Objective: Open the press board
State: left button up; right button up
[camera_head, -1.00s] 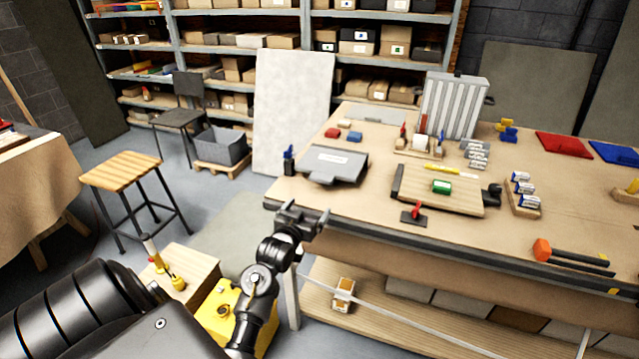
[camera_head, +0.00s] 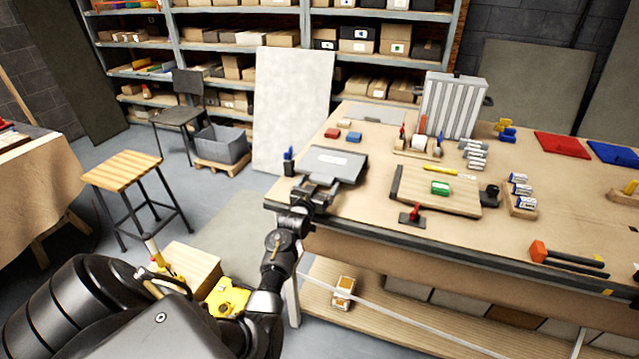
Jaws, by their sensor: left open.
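The press board (camera_head: 335,160), a dark grey flat panel with a small pale label, lies at the left end of the workbench. It looks closed, with its lid lying flat. My left gripper (camera_head: 316,187) is open at the press board's near edge and covers the front tab there. I cannot tell whether the fingers touch the tab. My right gripper is not in view.
The workbench (camera_head: 375,215) also holds a blue-topped dark holder (camera_head: 289,163) left of the board, a wooden board with a green block (camera_head: 440,188), and a red-handled clamp (camera_head: 413,215). A stool (camera_head: 122,170) stands left.

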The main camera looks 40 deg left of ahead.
pick_arm(q)
jog(key=shift+w+a, duration=0.15)
jog(key=shift+w, duration=0.25)
